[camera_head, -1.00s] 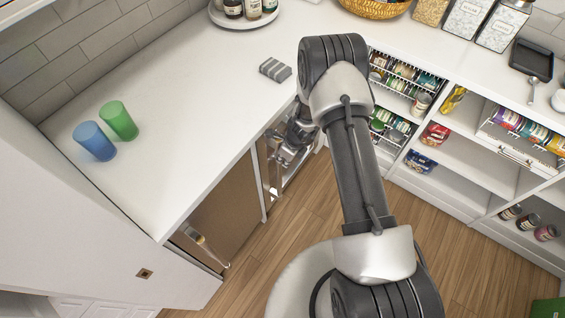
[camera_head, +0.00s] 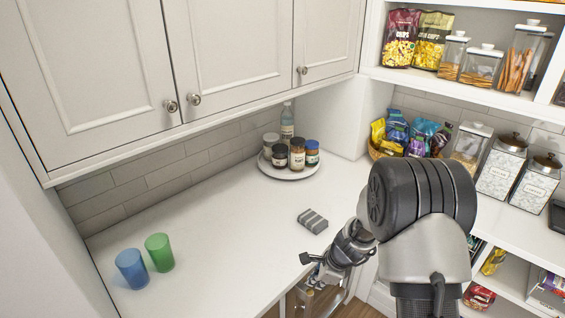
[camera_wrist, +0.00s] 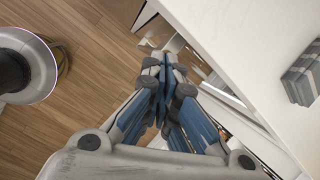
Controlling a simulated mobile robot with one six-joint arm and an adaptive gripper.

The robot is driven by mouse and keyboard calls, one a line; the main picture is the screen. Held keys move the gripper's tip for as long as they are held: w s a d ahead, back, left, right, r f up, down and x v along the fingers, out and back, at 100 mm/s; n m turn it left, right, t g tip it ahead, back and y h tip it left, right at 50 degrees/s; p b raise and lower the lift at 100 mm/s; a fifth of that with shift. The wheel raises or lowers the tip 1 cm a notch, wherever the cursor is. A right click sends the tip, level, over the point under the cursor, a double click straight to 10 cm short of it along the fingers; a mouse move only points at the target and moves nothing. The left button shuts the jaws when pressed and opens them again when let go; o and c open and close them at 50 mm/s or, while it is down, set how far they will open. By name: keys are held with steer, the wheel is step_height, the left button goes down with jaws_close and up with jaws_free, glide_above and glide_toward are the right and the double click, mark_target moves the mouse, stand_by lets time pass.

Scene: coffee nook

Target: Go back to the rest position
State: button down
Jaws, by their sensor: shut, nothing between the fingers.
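My gripper (camera_head: 318,277) points downward at the front edge of the white counter (camera_head: 225,240). In the wrist view my gripper (camera_wrist: 165,62) is shut, with its blue-padded fingers together and nothing between them. The fingertips are beside the counter edge, over the gap above the wood floor. In the head view the arm's large joint hides part of the counter and shelves at the right.
A grey striped block (camera_head: 312,221) lies on the counter near my gripper. A blue cup (camera_head: 131,268) and a green cup (camera_head: 160,252) stand at the left. A round tray (camera_head: 268,170) holds jars and a bottle. Upper cabinets (camera_head: 95,65) overhang the counter.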

steer(key=s+r+n+b, duration=0.1)
steer(key=s+r+n, duration=0.3)
steer(key=r, duration=0.3)
steer(key=s+a+r+n, duration=0.1)
steer(key=s+r+n, duration=0.3)
steer(key=r, duration=0.4)
steer(key=s+r+n+b, duration=0.1)
steer(key=s+r+n, duration=0.3)
steer(key=r, duration=0.3)
steer(key=s+d+r+n+h, duration=0.1)
steer(key=s+n, duration=0.2)
steer(key=s, duration=0.3)
steer(key=s+d+r+n+t+h, duration=0.1)
steer(key=s+d+r+n, duration=0.1)
steer(key=s, duration=0.4)
steer(key=s+d+r+n+h, duration=0.1)
steer(key=s+n, duration=0.2)
steer(key=s, duration=0.3)
steer(key=shift+s+d+r+n+t+b, duration=0.25)
steer(key=shift+d+r+n+t+b, duration=0.1)
steer(key=shift+r+n+t+b, duration=0.05)
